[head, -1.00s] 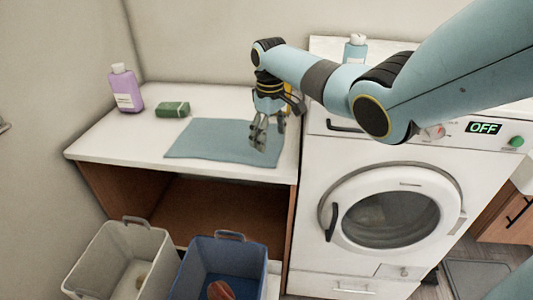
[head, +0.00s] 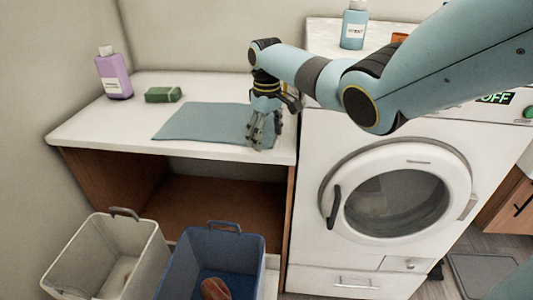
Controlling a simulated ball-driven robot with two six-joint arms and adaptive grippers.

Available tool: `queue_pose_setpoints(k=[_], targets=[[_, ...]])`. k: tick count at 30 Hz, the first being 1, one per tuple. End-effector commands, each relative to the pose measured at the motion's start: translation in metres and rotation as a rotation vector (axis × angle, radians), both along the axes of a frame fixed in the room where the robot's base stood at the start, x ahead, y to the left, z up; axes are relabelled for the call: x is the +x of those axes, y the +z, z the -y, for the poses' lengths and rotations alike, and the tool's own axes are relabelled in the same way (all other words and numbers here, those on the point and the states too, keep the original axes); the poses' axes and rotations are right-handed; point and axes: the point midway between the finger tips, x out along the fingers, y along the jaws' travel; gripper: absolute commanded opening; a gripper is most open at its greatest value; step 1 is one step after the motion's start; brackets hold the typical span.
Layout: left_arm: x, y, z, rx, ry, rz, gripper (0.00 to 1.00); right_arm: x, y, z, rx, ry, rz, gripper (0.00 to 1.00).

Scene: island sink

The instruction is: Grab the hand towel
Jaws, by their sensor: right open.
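The hand towel (head: 205,122) is a flat blue-grey cloth lying on the white counter (head: 120,138), left of the washing machine. My right gripper (head: 263,140) points down over the right end of the towel, its fingers apart and nothing seen between them. I cannot tell whether the fingertips touch the cloth. The gripper hides part of the towel's right edge. My left gripper is not in view.
A purple bottle (head: 114,76) and a green sponge (head: 163,95) stand at the counter's back left. The washing machine (head: 395,215) is on the right with a blue bottle (head: 354,28) on top. A grey bin (head: 80,262) and a blue bin (head: 205,245) stand below.

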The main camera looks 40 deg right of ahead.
Motion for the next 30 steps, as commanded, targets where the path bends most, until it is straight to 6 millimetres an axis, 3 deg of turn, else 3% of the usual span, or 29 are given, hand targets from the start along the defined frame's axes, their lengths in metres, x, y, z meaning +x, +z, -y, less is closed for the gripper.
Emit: queue_pose_setpoints(k=[3,21,30], targets=[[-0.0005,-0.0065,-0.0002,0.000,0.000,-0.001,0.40,0.0008,-0.0083,0.0001,0.000,0.000,0.002,0.77],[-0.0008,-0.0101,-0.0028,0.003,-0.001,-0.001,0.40,0.0006,-0.0145,-0.0001,0.000,0.000,0.001,0.76],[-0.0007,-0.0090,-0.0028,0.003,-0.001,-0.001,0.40,0.0001,-0.0140,-0.0005,0.001,0.001,0.000,0.57]])
